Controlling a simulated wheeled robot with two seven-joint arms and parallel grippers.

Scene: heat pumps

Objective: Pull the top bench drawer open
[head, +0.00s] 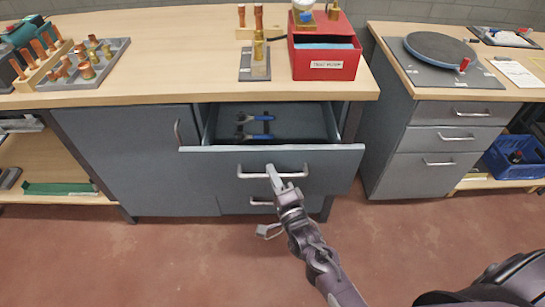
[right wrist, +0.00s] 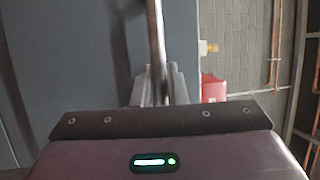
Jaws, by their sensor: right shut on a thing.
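The top bench drawer (head: 215,170) is grey and stands pulled out from the bench in the head view. Its inside (head: 290,122) shows, with two blue-handled tools (head: 256,118) lying in it. My right gripper (head: 275,175) is at the middle of the drawer front, shut on the silver bar handle (head: 250,175). In the right wrist view the handle (right wrist: 156,40) runs upright between the fingers (right wrist: 150,88), which are partly hidden by the gripper body. My left gripper is not in view.
The wooden bench top (head: 170,100) holds a red box (head: 325,62) and copper fittings on a plate (head: 85,68). A second drawer handle (head: 262,203) is below. Another cabinet (head: 425,165) stands to the right. The red floor in front is clear.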

